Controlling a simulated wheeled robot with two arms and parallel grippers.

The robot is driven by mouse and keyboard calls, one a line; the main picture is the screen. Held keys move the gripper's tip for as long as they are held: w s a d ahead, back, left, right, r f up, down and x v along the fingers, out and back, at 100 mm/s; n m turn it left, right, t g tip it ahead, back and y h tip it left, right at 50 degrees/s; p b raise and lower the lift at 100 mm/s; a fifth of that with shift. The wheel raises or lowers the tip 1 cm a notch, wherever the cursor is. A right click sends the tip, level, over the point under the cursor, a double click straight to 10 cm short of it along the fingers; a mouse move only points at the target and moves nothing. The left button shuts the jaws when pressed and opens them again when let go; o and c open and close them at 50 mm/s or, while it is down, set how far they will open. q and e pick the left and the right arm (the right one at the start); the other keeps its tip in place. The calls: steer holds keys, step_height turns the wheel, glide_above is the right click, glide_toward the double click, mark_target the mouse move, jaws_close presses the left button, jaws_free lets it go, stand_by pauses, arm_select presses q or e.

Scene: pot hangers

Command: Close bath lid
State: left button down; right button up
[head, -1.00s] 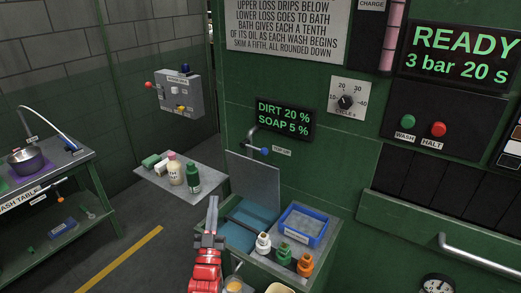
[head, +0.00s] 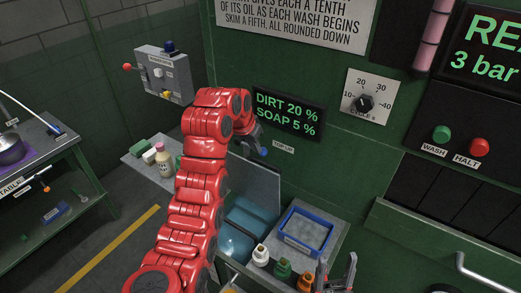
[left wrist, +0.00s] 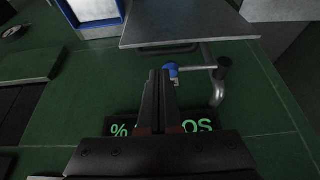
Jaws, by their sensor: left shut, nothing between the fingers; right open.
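The bath lid (head: 258,187) is a grey panel standing upright, hinged at the back of the bath (head: 240,235), whose blue inside shows open. The lid also shows in the left wrist view (left wrist: 190,27). In the left wrist view my left gripper (left wrist: 160,75) is shut and empty, beside the blue-handled tap (left wrist: 171,71) and short of the lid's edge in the picture. My right gripper (head: 336,272) is open at the bottom, right of the bottles.
A blue-rimmed tray (head: 306,232) sits right of the bath. A side shelf (head: 145,172) with bottles is at left. The display (head: 288,114) and cycle knob (head: 366,103) are on the wall.

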arm_select(q)
steer(key=b+x, duration=0.1)
steer(key=x, duration=0.7)
steer(key=shift+d+f, duration=0.15)
steer(key=shift+f, duration=0.2)
steer(key=shift+w+f, duration=0.15)
steer(key=shift+f, duration=0.2)
